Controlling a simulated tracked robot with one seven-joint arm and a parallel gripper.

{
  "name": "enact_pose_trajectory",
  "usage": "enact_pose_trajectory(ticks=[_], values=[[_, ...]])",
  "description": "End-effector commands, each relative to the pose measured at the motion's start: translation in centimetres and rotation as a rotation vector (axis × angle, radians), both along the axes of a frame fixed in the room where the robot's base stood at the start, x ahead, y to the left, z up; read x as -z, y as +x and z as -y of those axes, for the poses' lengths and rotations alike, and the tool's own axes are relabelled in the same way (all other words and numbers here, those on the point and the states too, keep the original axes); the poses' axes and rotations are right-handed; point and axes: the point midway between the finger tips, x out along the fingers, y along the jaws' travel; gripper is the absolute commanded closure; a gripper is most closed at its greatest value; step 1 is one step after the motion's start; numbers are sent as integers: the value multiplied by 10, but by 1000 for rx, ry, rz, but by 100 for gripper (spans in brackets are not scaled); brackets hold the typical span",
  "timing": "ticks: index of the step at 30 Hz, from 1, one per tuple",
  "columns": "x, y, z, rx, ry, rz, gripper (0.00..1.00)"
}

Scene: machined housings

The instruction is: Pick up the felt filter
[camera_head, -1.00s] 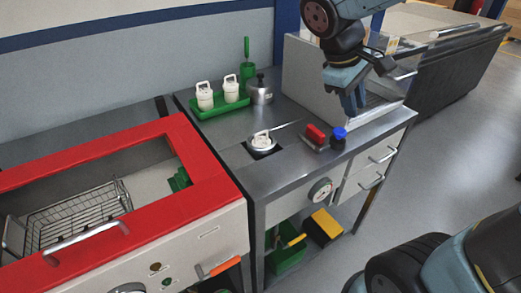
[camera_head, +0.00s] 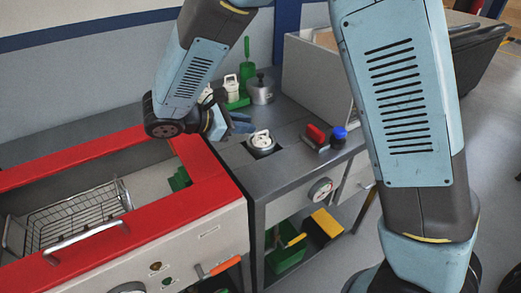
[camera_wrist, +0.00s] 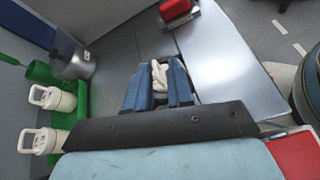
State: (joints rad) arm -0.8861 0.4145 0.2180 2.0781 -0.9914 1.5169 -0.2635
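White canisters with loop handles are probably the felt filters; I cannot tell their material. One white canister (camera_head: 262,139) sits in a dark square recess in the grey bench top. Two more (camera_wrist: 52,98) (camera_wrist: 45,140) stand on a green tray (camera_wrist: 82,100), at the left in the wrist view. My gripper (camera_head: 240,122) is over the bench's left part, left of the recessed canister in the head view. In the wrist view my gripper (camera_wrist: 158,80) is open, its blue fingers apart, with the recessed canister's white top (camera_wrist: 160,74) showing between them. Contact cannot be told.
A metal pot (camera_head: 260,90) stands beside the tray with a green scoop (camera_head: 246,70). A red-handled item (camera_head: 316,134) and a blue-capped jar (camera_head: 338,137) are right of the recess. A red-rimmed basin (camera_head: 90,155) with a wire basket adjoins left.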

Motion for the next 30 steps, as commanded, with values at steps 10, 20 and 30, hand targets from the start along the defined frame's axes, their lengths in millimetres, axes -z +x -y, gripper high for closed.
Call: enact_pose_trajectory(ticks=[10, 20, 30], values=[[25, -8, -40, -127, -101, 2, 78], [44, 23, -3, -125, -104, 0, 78], [56, 42, 18, -126, -100, 1, 78]])
